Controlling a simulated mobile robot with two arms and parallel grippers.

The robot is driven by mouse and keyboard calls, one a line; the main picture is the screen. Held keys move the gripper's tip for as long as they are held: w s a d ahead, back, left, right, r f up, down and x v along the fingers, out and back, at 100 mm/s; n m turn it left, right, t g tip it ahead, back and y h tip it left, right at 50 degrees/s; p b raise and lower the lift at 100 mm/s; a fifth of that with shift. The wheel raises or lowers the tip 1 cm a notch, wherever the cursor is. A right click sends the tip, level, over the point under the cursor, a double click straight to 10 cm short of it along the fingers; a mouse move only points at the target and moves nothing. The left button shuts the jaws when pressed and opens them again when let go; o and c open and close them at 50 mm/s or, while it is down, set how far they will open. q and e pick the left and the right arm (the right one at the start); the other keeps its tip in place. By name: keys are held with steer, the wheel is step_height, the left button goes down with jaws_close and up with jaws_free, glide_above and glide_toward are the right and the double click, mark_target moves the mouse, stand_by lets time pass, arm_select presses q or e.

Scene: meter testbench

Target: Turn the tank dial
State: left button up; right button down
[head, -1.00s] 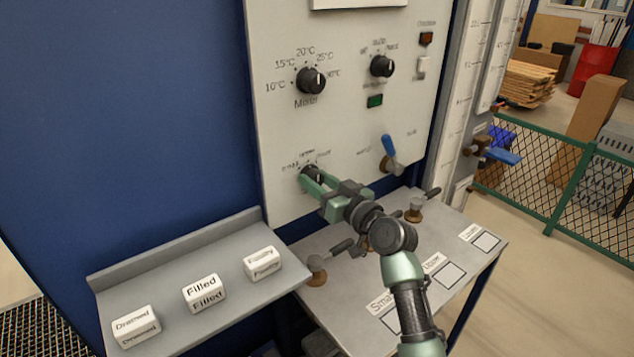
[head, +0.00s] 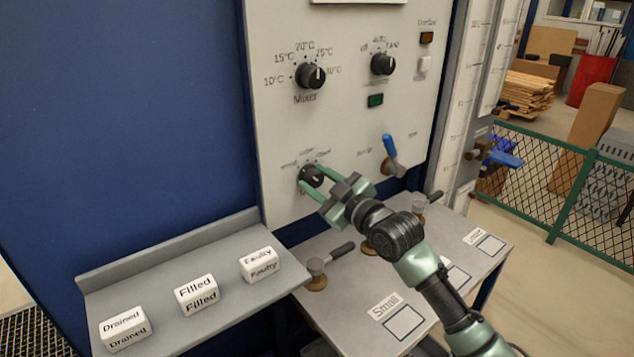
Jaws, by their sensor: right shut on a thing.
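A black round dial (head: 312,175) sits low on the white panel, with small labels above it too blurred to read. My right gripper (head: 311,178) is shut on this dial, with one green finger on its left and lower side and the other on its upper right. The fingers partly hide the dial's edges. My right arm reaches in from the lower right. My left gripper is not in view.
A mixer dial (head: 310,75) and another dial (head: 383,63) sit above on the panel. A blue-handled valve (head: 391,152) is to the right. A bench (head: 360,285) with valves stands below. A grey shelf (head: 225,305) holds Drained, Filled and Faulty blocks.

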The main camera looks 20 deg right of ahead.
steer(key=shift+n, duration=0.4)
steer(key=c, duration=0.9)
jaws_free()
steer(key=b+v, duration=0.1)
steer(key=v, duration=0.6)
steer(key=shift+s+b, duration=0.3)
steer(key=shift+s, duration=0.1)
steer(key=shift+d, duration=0.1)
